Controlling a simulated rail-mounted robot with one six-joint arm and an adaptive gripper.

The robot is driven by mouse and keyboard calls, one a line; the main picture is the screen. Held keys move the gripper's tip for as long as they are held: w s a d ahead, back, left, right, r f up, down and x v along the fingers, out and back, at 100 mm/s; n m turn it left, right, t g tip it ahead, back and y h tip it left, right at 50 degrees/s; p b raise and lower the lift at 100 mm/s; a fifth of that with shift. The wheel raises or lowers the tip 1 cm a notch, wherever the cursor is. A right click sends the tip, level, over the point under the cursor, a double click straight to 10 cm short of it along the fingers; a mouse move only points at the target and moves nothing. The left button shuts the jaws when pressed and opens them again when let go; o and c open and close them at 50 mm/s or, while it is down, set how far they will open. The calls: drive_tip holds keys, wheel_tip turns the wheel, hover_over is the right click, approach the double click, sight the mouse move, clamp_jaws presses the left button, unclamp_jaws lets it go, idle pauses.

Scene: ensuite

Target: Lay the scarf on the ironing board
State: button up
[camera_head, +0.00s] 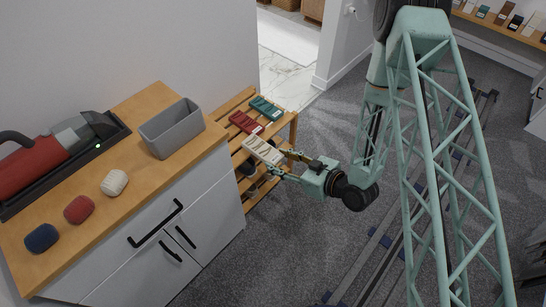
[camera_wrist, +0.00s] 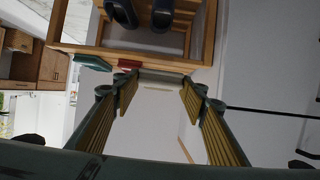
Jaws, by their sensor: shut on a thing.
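Three folded, scarf-like pieces are at the wooden rack: a green one (camera_head: 265,108), a red one (camera_head: 246,122) and a cream one (camera_head: 262,151). The green (camera_wrist: 92,62) and red (camera_wrist: 130,64) ones lie on the rack top. My gripper (camera_head: 283,162) is at the cream piece's near right end, shut on it. In the wrist view my fingers (camera_wrist: 160,98) stand either side of the pale piece (camera_wrist: 160,84), close to the rack edge. Whether it still touches the rack is unclear. No ironing board shows in either view.
The wooden rack (camera_head: 284,128) holds dark slippers (camera_wrist: 140,14) below. Left of it, a wood-topped cabinet (camera_head: 141,211) bears a grey bin (camera_head: 172,128), a red appliance (camera_head: 40,160) and cream, red and blue rolled pieces. Grey carpet (camera_head: 300,240) is clear; floor rails (camera_head: 400,215) run right.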

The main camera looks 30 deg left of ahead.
drive_tip(key=shift+s+d, duration=0.1)
drive_tip(key=shift+d, duration=0.35)
idle(0.6)
